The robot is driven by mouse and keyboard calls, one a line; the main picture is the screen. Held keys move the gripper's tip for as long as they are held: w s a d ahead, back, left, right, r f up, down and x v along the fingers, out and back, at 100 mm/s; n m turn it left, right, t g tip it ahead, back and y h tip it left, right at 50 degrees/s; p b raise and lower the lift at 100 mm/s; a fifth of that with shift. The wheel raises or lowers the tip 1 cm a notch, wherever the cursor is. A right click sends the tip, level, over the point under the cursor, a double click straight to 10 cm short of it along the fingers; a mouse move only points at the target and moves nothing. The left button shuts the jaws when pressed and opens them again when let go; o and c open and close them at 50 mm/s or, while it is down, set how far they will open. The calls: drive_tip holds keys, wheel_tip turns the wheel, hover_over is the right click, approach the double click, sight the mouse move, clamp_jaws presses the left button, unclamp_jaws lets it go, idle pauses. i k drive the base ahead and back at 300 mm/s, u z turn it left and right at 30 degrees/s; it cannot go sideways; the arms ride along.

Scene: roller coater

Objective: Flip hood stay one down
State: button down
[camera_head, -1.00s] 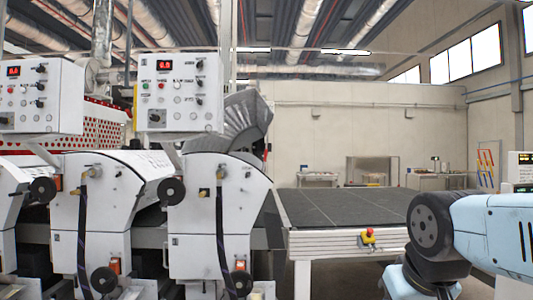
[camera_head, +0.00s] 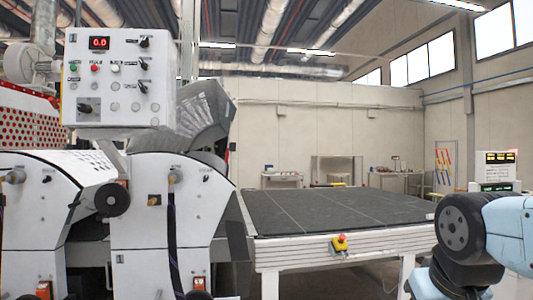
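The roller coater's white housings stand at the left; the nearer one (camera_head: 160,225) has a curved top, with a grey slatted hood-like part (camera_head: 188,118) tilted up behind it. I cannot make out which part is hood stay one. A control box (camera_head: 121,78) with a red display hangs above the housings. My arm's light blue and black links show at the right edge; my gripper is not in view.
A dark-topped conveyor table (camera_head: 325,208) with a red and yellow emergency button (camera_head: 340,244) extends right of the coater. Black knobs (camera_head: 112,199) stick out from the housings. Small tables (camera_head: 290,180) stand by the back wall.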

sight(228, 150)
drive_tip(key=z, duration=0.25)
drive_tip(key=i, duration=1.8)
drive_tip(key=u, duration=0.6)
drive_tip(key=k, duration=0.95)
drive_tip(key=u, duration=0.2)
drive_tip(key=i, duration=0.95)
drive_tip(key=z, duration=0.05)
